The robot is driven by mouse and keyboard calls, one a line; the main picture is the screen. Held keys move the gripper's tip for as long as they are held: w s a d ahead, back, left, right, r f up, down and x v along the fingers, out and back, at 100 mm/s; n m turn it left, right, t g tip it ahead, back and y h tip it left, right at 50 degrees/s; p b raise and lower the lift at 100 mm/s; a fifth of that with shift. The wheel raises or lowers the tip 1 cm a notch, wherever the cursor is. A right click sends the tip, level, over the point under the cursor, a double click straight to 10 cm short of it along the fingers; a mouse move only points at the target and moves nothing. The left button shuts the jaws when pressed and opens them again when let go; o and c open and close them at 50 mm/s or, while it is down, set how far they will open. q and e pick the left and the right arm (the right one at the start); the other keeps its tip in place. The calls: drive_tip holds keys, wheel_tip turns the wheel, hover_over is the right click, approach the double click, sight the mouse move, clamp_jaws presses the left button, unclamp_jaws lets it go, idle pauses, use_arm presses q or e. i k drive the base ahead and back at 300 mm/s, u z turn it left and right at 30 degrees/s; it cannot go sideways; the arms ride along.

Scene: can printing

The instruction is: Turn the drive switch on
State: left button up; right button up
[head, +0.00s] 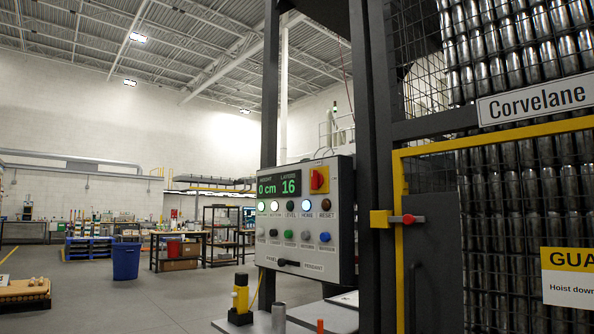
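A grey control panel (340,225) stands on a dark post right of centre. At its top right a red rotary switch (318,180) sits on a yellow plate; no label on it is readable, and its exact setting is too small to tell. The green display (279,186) beside it reads 0 cm and 16. Below are a row of lamps, some lit, and a row of coloured push buttons (289,234). A black selector handle (288,262) lies level at the bottom, between the words PANEL and PENDANT. Neither of my grippers is in view.
A mesh guard with a yellow frame (398,230) and a red-handled latch (408,219) stands to the right, with stacked cans behind. A yellow and black device (240,302) stands below the panel. A blue bin (126,260) is farther left; the floor (130,305) there is mostly open.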

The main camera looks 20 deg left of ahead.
sight(317, 179)
drive_tip(key=u, duration=0.9)
drive_tip(key=i, duration=0.7)
drive_tip(key=u, duration=1.1)
drive_tip(key=i, duration=1.3)
drive_tip(key=z, duration=0.9)
drive_tip(key=i, duration=0.95)
drive_tip(key=z, duration=1.1)
